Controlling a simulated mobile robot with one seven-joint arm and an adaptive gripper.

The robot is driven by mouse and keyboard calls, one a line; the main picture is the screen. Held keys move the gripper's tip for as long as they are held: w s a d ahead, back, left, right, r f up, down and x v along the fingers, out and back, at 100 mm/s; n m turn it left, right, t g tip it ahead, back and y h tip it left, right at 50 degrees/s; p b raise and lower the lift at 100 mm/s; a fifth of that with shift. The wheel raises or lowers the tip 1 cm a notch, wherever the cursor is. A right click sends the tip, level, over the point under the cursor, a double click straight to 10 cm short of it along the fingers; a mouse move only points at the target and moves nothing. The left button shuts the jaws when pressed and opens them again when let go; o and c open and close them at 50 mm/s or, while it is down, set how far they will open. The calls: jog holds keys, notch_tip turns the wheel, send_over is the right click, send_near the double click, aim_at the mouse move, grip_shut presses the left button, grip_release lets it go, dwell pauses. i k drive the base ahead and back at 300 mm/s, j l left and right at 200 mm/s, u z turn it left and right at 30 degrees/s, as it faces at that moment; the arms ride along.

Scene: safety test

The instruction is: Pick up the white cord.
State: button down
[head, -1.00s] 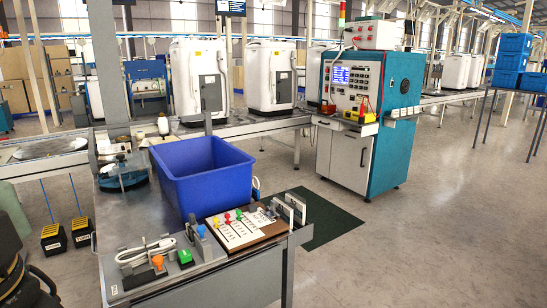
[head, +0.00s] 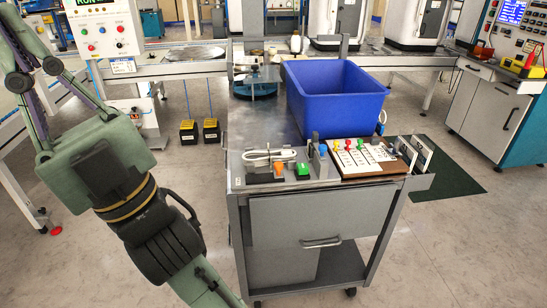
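The white cord (head: 268,155) lies bundled on the grey top of the cart (head: 236,180), near its front left corner. It lies just behind an orange button (head: 280,169) and a green button (head: 302,170). My gripper (head: 12,45) is at the far left of the picture, raised and well to the left of the cart. Its two fingers are spread apart with nothing seen between them, though the tips are near the picture's edge. The gripper is far from the cord.
A blue bin (head: 335,100) stands on the cart behind the cord. A board with coloured pegs (head: 362,158) and upright metal brackets (head: 412,153) are right of the cord. A conveyor (head: 185,58) runs behind. Open floor (head: 195,180) lies between my arm and the cart.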

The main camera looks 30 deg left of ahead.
aim_at(258, 158)
jog(key=l+u, duration=0.1)
jog(key=u, duration=0.35)
jog(key=l+u, duration=0.1)
jog(key=u, duration=0.3)
jog(key=l+u, duration=0.15)
jog(key=u, duration=0.3)
jog(key=l+u, duration=0.15)
jog(key=u, duration=0.3)
jog(key=l+u, duration=0.1)
jog(key=u, duration=0.35)
